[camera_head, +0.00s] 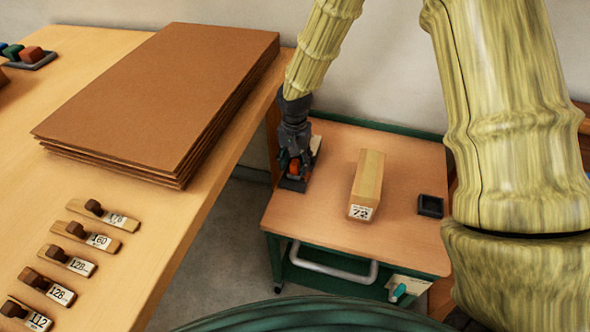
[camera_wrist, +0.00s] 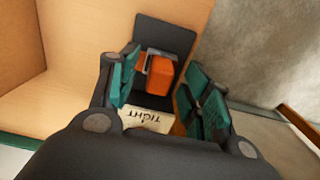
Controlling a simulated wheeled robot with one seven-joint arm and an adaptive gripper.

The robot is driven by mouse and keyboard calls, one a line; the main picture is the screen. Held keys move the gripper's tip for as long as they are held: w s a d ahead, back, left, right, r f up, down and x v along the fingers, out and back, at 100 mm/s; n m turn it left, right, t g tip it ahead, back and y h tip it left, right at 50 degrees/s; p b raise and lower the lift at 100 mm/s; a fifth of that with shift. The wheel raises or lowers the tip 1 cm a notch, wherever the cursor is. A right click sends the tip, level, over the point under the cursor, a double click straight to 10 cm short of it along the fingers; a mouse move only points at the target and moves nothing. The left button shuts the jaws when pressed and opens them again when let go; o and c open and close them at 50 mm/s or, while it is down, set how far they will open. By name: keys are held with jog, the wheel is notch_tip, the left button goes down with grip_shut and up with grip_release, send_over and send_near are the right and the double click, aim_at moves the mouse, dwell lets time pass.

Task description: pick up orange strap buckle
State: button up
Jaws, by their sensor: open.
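The orange strap buckle (camera_wrist: 160,74) sits on a dark pad (camera_wrist: 168,32) in the wrist view, with a grey metal part at its left side. In the head view the buckle (camera_head: 294,168) shows as a small orange patch at the left of the small cart, mostly hidden by my gripper. My gripper (camera_wrist: 166,92) is open, with its teal finger pads on either side of the buckle. A gap shows between the buckle and the right pad; the left pad is close, and I cannot tell whether it touches. A label reading "TIGHT" (camera_wrist: 148,120) lies near the buckle.
The cart top (camera_head: 325,225) also holds a wooden block labelled 72 (camera_head: 368,184) and a small dark tray (camera_head: 430,206). A larger table at left bears stacked brown sheets (camera_head: 165,95) and several numbered wooden pieces (camera_head: 78,262). The cart's front right top is clear.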

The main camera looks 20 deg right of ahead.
jog(key=shift+f, duration=0.9)
grip_shut()
jog(key=shift+r, duration=0.15)
